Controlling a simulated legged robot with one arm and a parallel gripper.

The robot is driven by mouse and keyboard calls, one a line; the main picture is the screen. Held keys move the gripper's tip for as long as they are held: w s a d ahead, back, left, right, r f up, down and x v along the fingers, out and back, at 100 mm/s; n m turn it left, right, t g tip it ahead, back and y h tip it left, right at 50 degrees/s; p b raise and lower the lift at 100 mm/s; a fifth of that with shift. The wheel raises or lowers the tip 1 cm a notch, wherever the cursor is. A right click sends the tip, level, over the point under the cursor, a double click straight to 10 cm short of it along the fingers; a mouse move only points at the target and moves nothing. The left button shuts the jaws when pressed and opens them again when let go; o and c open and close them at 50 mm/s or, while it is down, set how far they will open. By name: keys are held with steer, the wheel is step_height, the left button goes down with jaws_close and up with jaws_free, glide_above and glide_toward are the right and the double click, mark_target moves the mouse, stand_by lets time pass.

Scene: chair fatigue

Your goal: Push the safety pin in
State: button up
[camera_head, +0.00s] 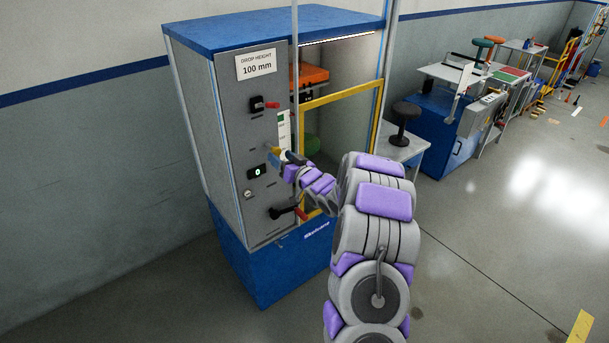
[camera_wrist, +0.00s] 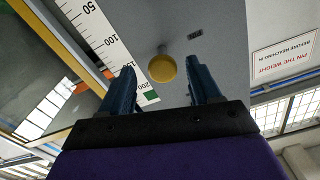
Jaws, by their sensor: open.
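The safety pin appears to be the round yellow knob (camera_wrist: 162,68) on a short stem from the grey panel (camera_wrist: 225,55). In the head view the knob (camera_head: 274,151) shows small on the front of the blue and grey test machine (camera_head: 235,110). My gripper (camera_wrist: 162,80) is open, with one dark blue finger on each side of the knob in the wrist view. Gaps show between the knob and both fingers. In the head view my gripper (camera_head: 287,158) is at the panel, and how deep the pin sits is unclear.
A red-knobbed switch (camera_head: 265,104) is above the pin, and a red and black lever (camera_head: 287,211) is below it. A millimetre scale (camera_wrist: 105,40) runs beside the knob. The yellow-framed opening (camera_head: 340,95) is to the right. Open floor (camera_head: 480,260) lies right of my arm.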

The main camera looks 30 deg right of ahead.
steer(key=s+d+p, duration=0.1)
steer(key=s, duration=1.2)
steer(key=shift+s+p, duration=0.3)
steer(key=shift+p, duration=0.1)
steer(key=shift+d+f, duration=0.1)
steer(key=shift+d, duration=0.05)
steer(key=shift+m, duration=0.4)
steer(key=c, duration=0.3)
steer(key=m+p, duration=0.1)
steer(key=m, duration=0.2)
steer(key=r+m+p, duration=0.1)
steer(key=m, duration=0.2)
steer(key=c, duration=0.5)
steer(key=m+p, duration=0.1)
steer(key=m, duration=0.3)
steer(key=shift+s+m, duration=0.15)
steer(key=shift+m, duration=0.15)
steer(key=shift+c, duration=1.4)
steer(key=m, duration=0.3)
steer(key=shift+s, duration=0.1)
jaws_close()
steer(key=shift+m, duration=0.3)
steer(key=w, duration=0.4)
steer(key=w+b, duration=0.1)
steer(key=w, duration=0.4)
steer(key=w+a, duration=0.1)
steer(key=w, duration=0.4)
steer(key=shift+a+f+b, duration=0.1)
steer(key=shift+b, duration=0.3)
